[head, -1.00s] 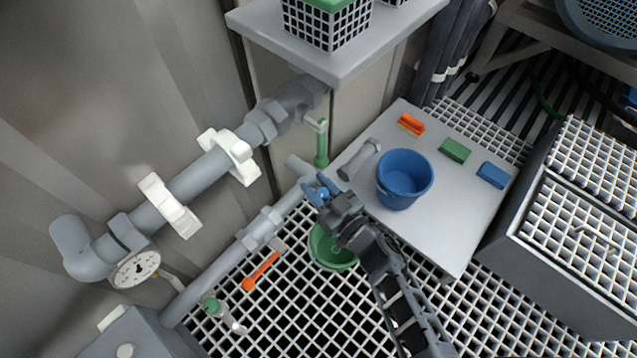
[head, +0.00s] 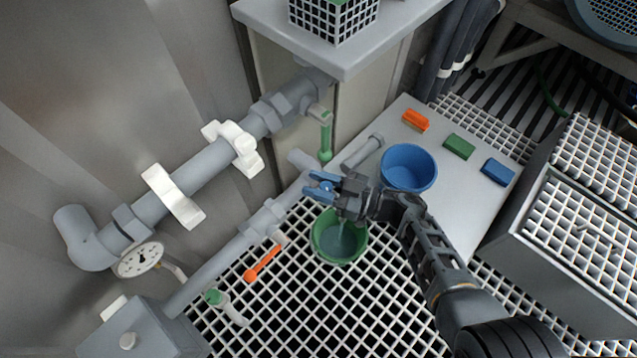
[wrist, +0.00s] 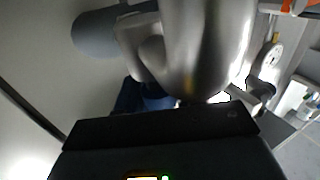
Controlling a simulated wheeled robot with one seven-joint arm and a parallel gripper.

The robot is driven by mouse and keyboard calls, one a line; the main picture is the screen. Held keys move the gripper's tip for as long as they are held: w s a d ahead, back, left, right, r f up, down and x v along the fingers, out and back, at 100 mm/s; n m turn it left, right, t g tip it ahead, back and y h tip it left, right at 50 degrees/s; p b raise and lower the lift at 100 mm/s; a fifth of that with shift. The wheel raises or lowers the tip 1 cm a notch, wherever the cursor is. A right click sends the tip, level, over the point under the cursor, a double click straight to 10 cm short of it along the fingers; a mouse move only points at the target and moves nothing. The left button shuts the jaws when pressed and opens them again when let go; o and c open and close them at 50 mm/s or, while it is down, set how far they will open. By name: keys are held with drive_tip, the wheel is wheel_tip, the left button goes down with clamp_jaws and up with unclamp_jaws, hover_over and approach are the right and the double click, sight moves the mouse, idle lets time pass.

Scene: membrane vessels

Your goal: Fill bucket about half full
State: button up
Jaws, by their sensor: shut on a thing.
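The green bucket (head: 318,246) stands on the white grating below my gripper. Darker teal water appears to lie inside it, with a pale streak that looks like a falling stream. The water level is hard to judge. My gripper (head: 322,187), with blue fingers, is shut at the end of the grey pipe, above the bucket's back rim. What it holds is mostly hidden and looks like the tap handle. In the wrist view, a large shiny grey metal fitting (wrist: 205,45) fills the space before the blue fingers (wrist: 150,98).
A blue bucket (head: 409,168) stands on the grey table (head: 455,205), with orange (head: 415,120), green (head: 459,146) and blue (head: 497,172) blocks. A green-handled valve (head: 325,140) and a pipe with gauge (head: 138,260) run along the left wall.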

idle(0.4)
drive_tip(key=o, duration=1)
drive_tip(key=shift+c, duration=0.2)
drive_tip(key=p+v, duration=0.2)
drive_tip(key=v, duration=0.5)
drive_tip(key=shift+d, duration=0.35)
drive_tip(key=shift+s, duration=0.1)
